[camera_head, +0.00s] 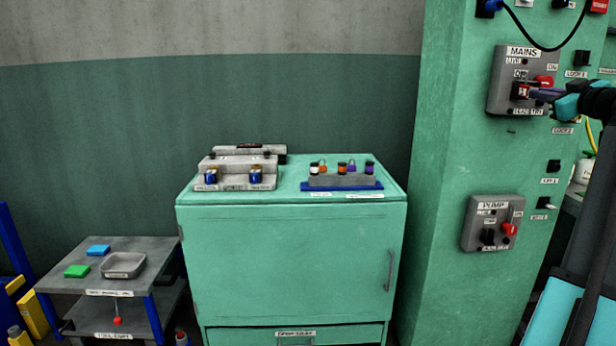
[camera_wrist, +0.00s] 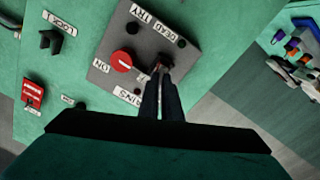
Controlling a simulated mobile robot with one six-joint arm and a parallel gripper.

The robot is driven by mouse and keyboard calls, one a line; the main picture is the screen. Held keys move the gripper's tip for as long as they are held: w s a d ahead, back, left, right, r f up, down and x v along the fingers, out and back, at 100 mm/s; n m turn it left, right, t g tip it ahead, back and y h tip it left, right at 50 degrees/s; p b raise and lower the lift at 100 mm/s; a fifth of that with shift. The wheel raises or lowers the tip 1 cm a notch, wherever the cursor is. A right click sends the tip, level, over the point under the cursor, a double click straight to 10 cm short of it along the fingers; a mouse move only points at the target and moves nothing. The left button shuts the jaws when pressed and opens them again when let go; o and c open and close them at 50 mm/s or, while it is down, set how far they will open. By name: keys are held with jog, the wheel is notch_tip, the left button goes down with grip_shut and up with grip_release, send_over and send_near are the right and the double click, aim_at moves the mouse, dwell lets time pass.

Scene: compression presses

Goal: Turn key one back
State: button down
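The grey MAINS box (camera_head: 497,80) is on the green column at the right; it also shows, turned over, in the wrist view (camera_wrist: 112,72). It carries a red round knob (camera_head: 545,81), also in the wrist view (camera_wrist: 122,61), and a dark key switch (camera_wrist: 167,61). A small red tag marked 1, apparently key one (camera_head: 522,91), sits at this switch. My gripper (camera_head: 537,94) reaches it from the right. Its two dark fingers (camera_wrist: 161,72) are nearly together at the switch, apparently shut on the key; the tips hide most of it.
A PUMP box (camera_head: 484,222) is lower on the column. A black cable (camera_head: 530,38) hangs above the MAINS box. A low trolley (camera_head: 75,279) stands at left.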

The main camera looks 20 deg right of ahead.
jog(key=shift+f+b, duration=0.1)
jog(key=shift+b, duration=0.2)
jog(key=shift+w, duration=0.1)
dwell(1.4)
jog(key=c, duration=1.9)
grip_release()
jog(key=shift+o, duration=0.2)
jog(key=o, duration=0.5)
jog(key=p+v, duration=0.2)
jog(key=v, duration=1.1)
jog(key=shift+s, duration=0.4)
jog(key=shift+a, duration=0.1)
